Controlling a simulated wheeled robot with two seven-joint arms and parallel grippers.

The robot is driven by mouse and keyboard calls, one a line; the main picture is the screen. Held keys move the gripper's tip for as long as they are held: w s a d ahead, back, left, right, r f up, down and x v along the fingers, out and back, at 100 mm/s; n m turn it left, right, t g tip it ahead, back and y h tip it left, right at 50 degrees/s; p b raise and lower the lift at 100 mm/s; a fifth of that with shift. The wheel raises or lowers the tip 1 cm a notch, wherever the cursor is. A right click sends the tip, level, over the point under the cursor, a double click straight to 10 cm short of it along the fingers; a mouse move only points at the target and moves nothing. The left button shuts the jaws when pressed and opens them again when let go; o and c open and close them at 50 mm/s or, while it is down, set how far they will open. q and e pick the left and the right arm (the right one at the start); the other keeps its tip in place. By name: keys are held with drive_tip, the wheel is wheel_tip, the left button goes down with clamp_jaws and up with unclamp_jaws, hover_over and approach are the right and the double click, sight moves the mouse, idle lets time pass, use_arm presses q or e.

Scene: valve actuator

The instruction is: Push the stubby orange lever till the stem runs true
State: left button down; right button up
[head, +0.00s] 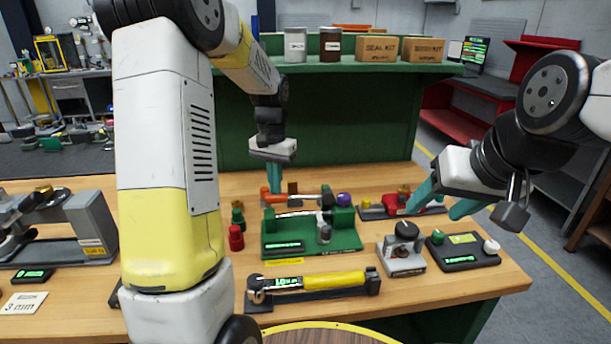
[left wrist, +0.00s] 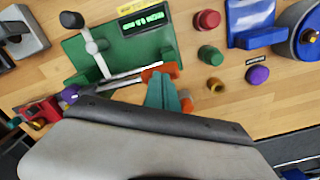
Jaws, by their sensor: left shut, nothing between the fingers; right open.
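The stubby orange lever (head: 268,198) sits at the back left of a green fixture (head: 345,241). It also shows in the left wrist view (left wrist: 160,70). A thin silver stem (head: 298,212) runs across the fixture from near the lever. My left gripper (head: 274,187) is shut and empty, its teal fingertips right at the orange lever; in the left wrist view they (left wrist: 164,88) overlap its edge. I cannot tell whether they touch. My right gripper (head: 441,204) is open and empty, over the right side of the bench.
A silver handle with a dark knob (head: 324,235) stands on the fixture. Red and green knobs (head: 236,237) stand left of it. A purple knob (head: 343,199) and red valve (head: 396,203) are right. A yellow cylinder tool (head: 320,282) lies in front, a black-knobbed block (head: 403,260) front right.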

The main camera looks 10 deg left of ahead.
use_arm(q)
drive_tip(key=shift+f, duration=0.6)
idle(0.3)
drive_tip(key=shift+a+f, duration=0.1)
drive_tip(key=shift+f, duration=0.25)
idle(0.4)
wheel_tip(320, 180, up, 10)
drive_tip(key=d, duration=0.2)
drive_tip(key=shift+w+d+f, duration=0.2)
drive_tip(key=shift+w+d, duration=0.1)
drive_tip(key=shift+w, duration=0.05)
idle(0.8)
